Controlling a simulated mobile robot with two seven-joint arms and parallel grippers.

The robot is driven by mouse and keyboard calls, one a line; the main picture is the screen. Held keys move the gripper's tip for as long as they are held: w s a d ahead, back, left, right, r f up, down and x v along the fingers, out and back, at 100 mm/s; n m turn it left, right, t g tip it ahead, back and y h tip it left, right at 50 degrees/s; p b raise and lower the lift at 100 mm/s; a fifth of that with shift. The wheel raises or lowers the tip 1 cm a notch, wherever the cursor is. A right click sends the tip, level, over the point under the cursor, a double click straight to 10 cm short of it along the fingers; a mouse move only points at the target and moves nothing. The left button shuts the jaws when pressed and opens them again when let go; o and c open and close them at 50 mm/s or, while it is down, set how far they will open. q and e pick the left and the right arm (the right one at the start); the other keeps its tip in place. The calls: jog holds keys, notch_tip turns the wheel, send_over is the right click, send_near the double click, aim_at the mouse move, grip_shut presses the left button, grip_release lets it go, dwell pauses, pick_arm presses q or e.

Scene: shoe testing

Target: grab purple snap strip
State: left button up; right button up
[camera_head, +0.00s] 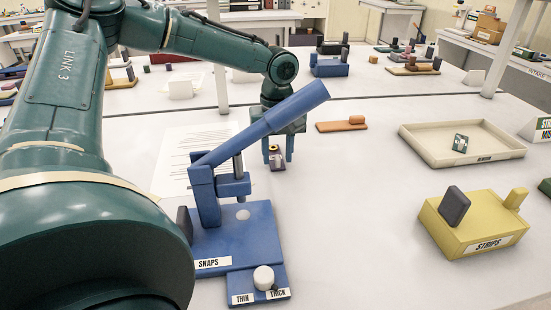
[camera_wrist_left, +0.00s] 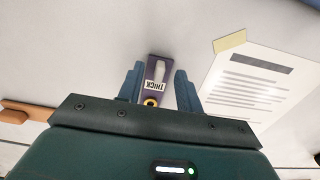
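The purple snap strip (camera_head: 278,165) lies on the white table behind the blue press. In the left wrist view the strip (camera_wrist_left: 157,76) shows a "THICK" label, a pale raised piece and a yellow ring. My left gripper (camera_head: 278,152) points down over the strip, with part of it hidden behind the blue press lever in the head view. In the left wrist view my left gripper (camera_wrist_left: 157,88) is open, one finger on each side of the strip, with small gaps between. My right gripper is not in view.
The blue "SNAPS" press (camera_head: 240,232) stands in front of the gripper, its lever slanting up close to it. A paper sheet (camera_head: 188,165) lies to the left. An orange-brown piece (camera_head: 340,126), a beige tray (camera_head: 425,144) and a yellow "STRIPS" block (camera_head: 455,226) are to the right.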

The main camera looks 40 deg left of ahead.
pick_arm(q)
jog(key=shift+f, duration=0.4)
grip_shut()
